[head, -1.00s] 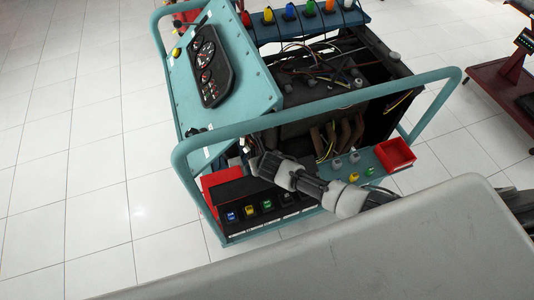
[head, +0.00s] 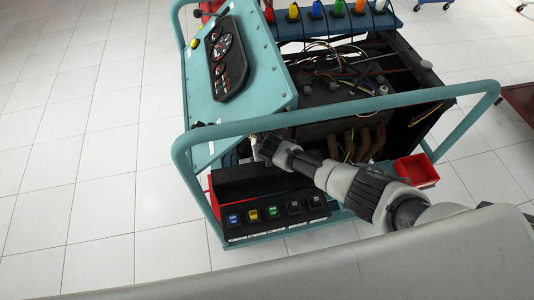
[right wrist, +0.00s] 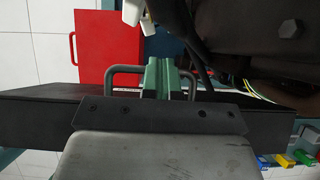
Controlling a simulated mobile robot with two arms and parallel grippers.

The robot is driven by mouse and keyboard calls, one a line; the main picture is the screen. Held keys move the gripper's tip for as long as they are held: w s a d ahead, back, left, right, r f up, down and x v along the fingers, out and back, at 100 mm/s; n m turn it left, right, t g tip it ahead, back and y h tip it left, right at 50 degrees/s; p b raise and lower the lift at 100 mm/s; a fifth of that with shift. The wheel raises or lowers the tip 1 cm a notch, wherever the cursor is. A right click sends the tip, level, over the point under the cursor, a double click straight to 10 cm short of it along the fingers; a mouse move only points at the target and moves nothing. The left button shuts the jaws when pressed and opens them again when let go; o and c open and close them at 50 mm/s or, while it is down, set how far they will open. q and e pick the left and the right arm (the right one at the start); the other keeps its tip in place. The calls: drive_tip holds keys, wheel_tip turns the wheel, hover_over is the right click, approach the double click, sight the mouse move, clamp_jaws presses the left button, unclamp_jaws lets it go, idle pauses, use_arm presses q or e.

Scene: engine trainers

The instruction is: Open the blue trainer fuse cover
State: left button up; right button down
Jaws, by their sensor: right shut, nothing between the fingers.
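The blue trainer is a teal tube-framed engine stand (head: 340,119). A long black box-like cover (head: 240,190) lies across its near side, behind a row of coloured fuse or relay blocks (head: 272,213). The cover also spans the right wrist view (right wrist: 35,118); whether it is raised at all I cannot tell. My right gripper (head: 266,147) is above the cover's far edge, by the stand's top tube. In the right wrist view its teal-tipped fingers (right wrist: 168,78) are together and empty; contact with the cover is unclear. My left gripper is out of view.
A gauge panel (head: 222,50) rises at the stand's left. Loose wires and hoses fill the engine bay (head: 340,85). A red tray (head: 416,170) sits at the right. A red box with a handle (right wrist: 108,45) is beyond the cover. Floor at left is clear.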

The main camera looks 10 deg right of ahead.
idle(0.4)
drive_tip(key=p+v, duration=0.3)
drive_tip(key=v, duration=0.6)
drive_tip(key=shift+s+r, duration=0.15)
drive_tip(key=shift+r, duration=0.1)
drive_tip(key=shift+s+r, duration=0.35)
drive_tip(key=shift+r, duration=0.15)
drive_tip(key=shift+s, duration=0.1)
